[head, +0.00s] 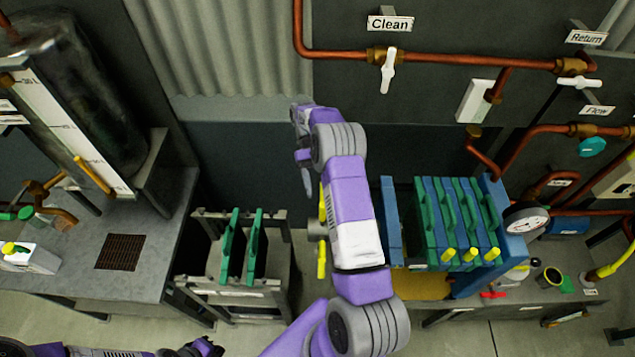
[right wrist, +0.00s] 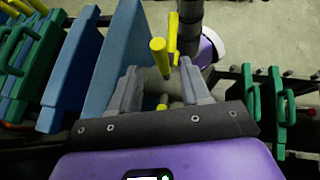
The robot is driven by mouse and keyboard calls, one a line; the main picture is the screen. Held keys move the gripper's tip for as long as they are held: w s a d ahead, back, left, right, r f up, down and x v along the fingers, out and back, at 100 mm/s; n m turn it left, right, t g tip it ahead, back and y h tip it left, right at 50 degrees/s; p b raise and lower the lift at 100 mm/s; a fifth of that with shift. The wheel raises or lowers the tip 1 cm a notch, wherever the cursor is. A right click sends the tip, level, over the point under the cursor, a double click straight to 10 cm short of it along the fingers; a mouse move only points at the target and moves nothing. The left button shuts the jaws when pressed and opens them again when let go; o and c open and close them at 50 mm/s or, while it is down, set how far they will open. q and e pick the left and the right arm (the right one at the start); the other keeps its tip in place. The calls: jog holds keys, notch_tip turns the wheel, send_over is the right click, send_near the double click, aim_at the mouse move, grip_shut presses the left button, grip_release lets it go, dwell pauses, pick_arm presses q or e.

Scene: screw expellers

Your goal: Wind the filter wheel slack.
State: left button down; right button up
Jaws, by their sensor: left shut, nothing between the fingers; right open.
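The filter wheel's yellow handle bars (head: 322,262) show in the head view beside the blue filter press (head: 391,222), partly hidden behind my right arm. In the right wrist view a yellow bar (right wrist: 159,58) stands up between and beyond the fingers, with another yellow bar (right wrist: 173,32) behind it and a grey hub around them. My right gripper (head: 307,182) points down above the wheel; in the right wrist view its fingers (right wrist: 158,80) are open around the line of the bars. I cannot tell whether they touch. My left gripper (head: 207,348) is shut and empty at the bottom left.
Green plates (head: 440,225) fill the press on the right. A grey rack (head: 235,286) with two green-handled plates (head: 229,247) stands left of the wheel. A pressure gauge (head: 526,220) and copper pipes (head: 450,61) are to the right. Bare floor lies in front.

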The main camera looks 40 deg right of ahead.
jog(key=shift+w+d+r, duration=0.3)
jog(key=shift+w+r, duration=0.1)
jog(key=shift+w, duration=0.05)
dwell(0.4)
jog(key=s+a+f+n+t+b, duration=0.25)
jog(key=a+f+b, duration=0.35)
jog(key=a+f, duration=1.6)
jog(key=s+a+f+t+h+b, duration=0.1)
jog(key=s+a+f+t+b, duration=0.6)
jog(key=f, duration=0.5)
jog(key=shift+s+n+t+b, duration=0.35)
jog(key=shift+s+n+t, duration=0.1)
jog(key=shift+s, duration=0.4)
